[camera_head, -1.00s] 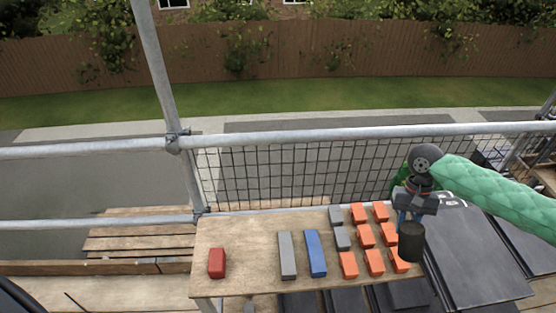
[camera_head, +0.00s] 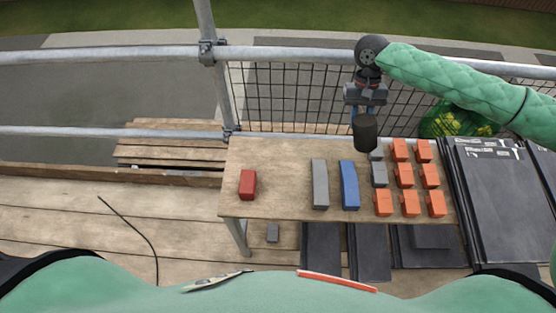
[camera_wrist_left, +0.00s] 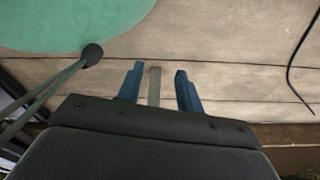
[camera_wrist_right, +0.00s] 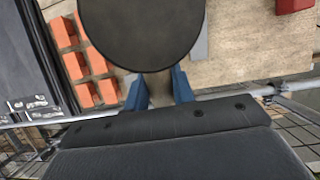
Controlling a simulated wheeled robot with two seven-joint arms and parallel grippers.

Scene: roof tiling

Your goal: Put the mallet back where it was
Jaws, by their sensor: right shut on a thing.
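The mallet shows as a black cylindrical head (camera_head: 365,133) hanging below my right gripper (camera_head: 362,108), over the far side of the wooden bench (camera_head: 285,180). In the right wrist view the mallet head (camera_wrist_right: 143,30) is a large dark disc that hides much of the bench. The right fingers (camera_wrist_right: 158,88) are shut on its pale handle, which is mostly hidden. My left gripper (camera_wrist_left: 158,85) is open over the wooden boards, with a narrow grey-brown strip visible between its fingers. It is not visible in the head view.
On the bench are a red block (camera_head: 247,185), a long grey block (camera_head: 320,184), a blue block (camera_head: 349,184), small grey blocks (camera_head: 379,174) and several orange blocks (camera_head: 404,176). Scaffold rails (camera_head: 300,55) and mesh stand behind. Dark slabs (camera_head: 500,200) lie right.

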